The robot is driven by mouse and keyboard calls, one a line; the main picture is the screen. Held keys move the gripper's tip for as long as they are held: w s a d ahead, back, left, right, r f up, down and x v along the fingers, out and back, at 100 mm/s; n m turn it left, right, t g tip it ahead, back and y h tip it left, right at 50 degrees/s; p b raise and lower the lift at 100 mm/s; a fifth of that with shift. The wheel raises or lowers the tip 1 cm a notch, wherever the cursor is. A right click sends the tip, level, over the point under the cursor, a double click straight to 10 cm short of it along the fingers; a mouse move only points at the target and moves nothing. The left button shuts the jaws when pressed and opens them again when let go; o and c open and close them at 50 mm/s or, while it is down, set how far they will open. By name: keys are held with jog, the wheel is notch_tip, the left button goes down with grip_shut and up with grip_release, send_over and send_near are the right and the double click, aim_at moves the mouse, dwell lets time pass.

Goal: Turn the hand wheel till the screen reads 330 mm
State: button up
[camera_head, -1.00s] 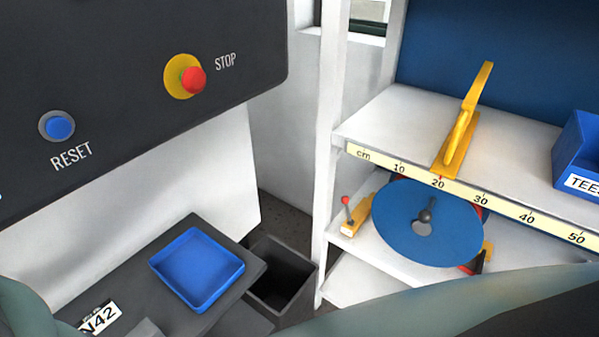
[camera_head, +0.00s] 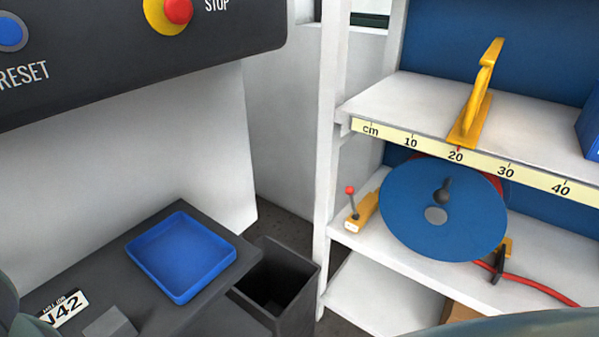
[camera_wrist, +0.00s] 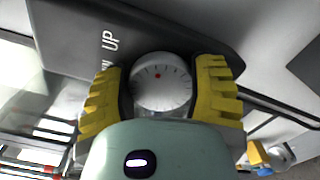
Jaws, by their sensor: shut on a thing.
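In the wrist view the hand wheel (camera_wrist: 162,82) is a round silver-grey knob with dark tick marks and a red dot near its top. My gripper (camera_wrist: 160,92) has one yellow ribbed finger on each side of it and is shut on it. The word UP (camera_wrist: 111,41) stands on the dark panel beside the wheel; the lettering next to it is partly hidden. The screen with the mm reading is in neither view. The head view does not show the gripper or the silver wheel.
The head view shows a dark panel with a blue RESET button (camera_head: 12,33) and red stop button (camera_head: 178,10), a blue tray (camera_head: 181,257), and a dark bin (camera_head: 275,288). On the right, white shelves hold a yellow clamp-like piece (camera_head: 477,95) and blue disc (camera_head: 415,215).

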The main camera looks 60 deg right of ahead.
jog(key=m+b, duration=0.2)
jog(key=f+m+b, duration=0.1)
jog(key=b, duration=0.1)
jog(key=shift+w+d+m+b, duration=0.1)
jog(key=shift+d+m+b, duration=0.05)
jog(key=shift+m+b, duration=0.25)
jog(key=m+b, duration=0.2)
jog(key=b, duration=0.1)
jog(key=shift+m, duration=0.4)
jog(key=shift+r+m+b, duration=0.15)
jog(key=shift+m+b, duration=0.35)
jog(key=shift+b, duration=0.3)
jog(key=o, duration=1.2)
jog(key=shift+r, duration=0.1)
